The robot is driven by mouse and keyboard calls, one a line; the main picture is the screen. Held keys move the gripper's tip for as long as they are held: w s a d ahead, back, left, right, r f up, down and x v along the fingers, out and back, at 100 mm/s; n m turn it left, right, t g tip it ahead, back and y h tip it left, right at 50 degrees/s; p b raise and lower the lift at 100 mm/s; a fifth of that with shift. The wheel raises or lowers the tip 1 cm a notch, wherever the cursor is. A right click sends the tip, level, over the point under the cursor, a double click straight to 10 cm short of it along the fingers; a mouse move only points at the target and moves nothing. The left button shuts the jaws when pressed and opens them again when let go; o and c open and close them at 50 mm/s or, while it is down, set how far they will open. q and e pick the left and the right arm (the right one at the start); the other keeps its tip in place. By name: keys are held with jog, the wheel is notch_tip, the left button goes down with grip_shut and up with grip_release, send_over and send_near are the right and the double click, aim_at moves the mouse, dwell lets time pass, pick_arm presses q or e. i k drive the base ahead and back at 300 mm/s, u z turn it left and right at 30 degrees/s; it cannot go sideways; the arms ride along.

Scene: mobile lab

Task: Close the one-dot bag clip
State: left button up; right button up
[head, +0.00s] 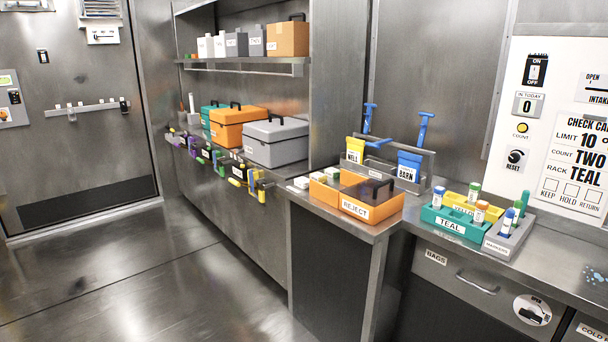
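I cannot make out a bag clip with one dot at this size. Several coloured clip-like pieces sit along the front edge of the long left bench: a yellow one (256,188) at the near end, and green (218,161) and purple (194,146) ones farther back. Whether any of these is a bag clip, and whether they are open or shut, is too small to tell. A drawer labelled BAGS (475,285) is under the right bench and looks shut. Neither of my grippers is in view.
An orange REJECT box (369,210), a teal TEAL rack (449,224) with tubes, a grey marker rack (505,237) and WELL (355,149) and BARN (409,166) holders stand on the right benches. Cases (274,143) fill the left bench. The floor (130,270) at left is clear.

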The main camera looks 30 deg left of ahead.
aim_at(424, 124)
jog(key=z, duration=0.1)
jog(key=k, duration=0.4)
jog(key=u, duration=1.1)
jog(key=i, duration=1)
jog(key=z, duration=0.55)
